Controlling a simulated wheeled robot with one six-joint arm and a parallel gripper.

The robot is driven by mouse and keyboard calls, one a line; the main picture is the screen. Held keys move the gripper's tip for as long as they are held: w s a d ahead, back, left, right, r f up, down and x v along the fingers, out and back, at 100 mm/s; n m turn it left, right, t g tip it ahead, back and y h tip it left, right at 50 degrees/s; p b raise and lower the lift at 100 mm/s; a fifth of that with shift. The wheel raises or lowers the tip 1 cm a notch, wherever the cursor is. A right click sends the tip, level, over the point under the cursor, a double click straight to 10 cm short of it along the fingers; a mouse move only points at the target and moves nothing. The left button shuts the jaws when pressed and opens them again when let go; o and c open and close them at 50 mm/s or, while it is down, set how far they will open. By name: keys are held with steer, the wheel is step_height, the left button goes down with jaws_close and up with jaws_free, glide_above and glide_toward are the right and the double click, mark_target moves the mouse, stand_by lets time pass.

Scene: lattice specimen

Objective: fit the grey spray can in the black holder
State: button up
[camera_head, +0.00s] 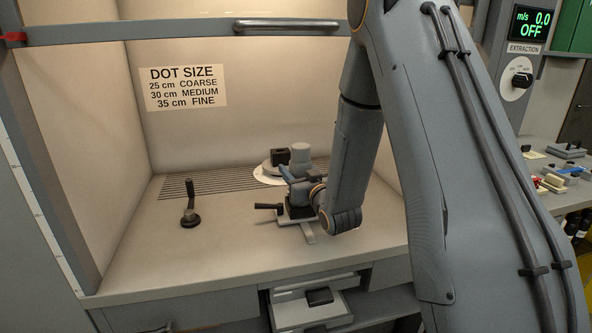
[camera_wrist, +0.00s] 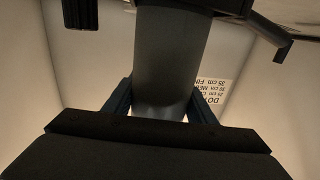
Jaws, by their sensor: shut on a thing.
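The grey spray can (camera_head: 300,156) stands about upright in my gripper (camera_head: 297,181); only its upper part shows in the head view. In the wrist view the grey can (camera_wrist: 168,55) fills the middle, between the two blue-grey fingers, which are shut on it. The black holder (camera_head: 297,212), with a dark lever (camera_head: 268,207) out to its left, is directly below my gripper on the bench. The can's lower end is hidden by my gripper in the head view and runs out of the wrist view, so I cannot tell whether it is inside the holder.
A black block (camera_head: 280,156) sits on a pale round plate (camera_head: 265,172) behind my gripper. A dark upright lever on a round foot (camera_head: 190,218) stands at left on the bench. The front left of the bench is clear. A sash bar (camera_head: 200,31) crosses above.

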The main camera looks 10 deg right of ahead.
steer(key=shift+f+b, duration=0.4)
steer(key=shift+f, duration=0.15)
stand_by(0.5)
steer(key=o, duration=1.1)
steer(key=shift+c, duration=0.2)
steer(key=shift+o, duration=0.4)
steer(key=o, duration=0.4)
steer(key=shift+s+d+p, duration=0.15)
steer(key=shift+s+d, duration=0.05)
steer(key=shift+s, duration=1.05)
steer(key=shift+s+d+p, duration=0.15)
steer(key=shift+s+d, duration=0.05)
steer(key=shift+s, duration=1)
steer(key=shift+s, duration=0.15)
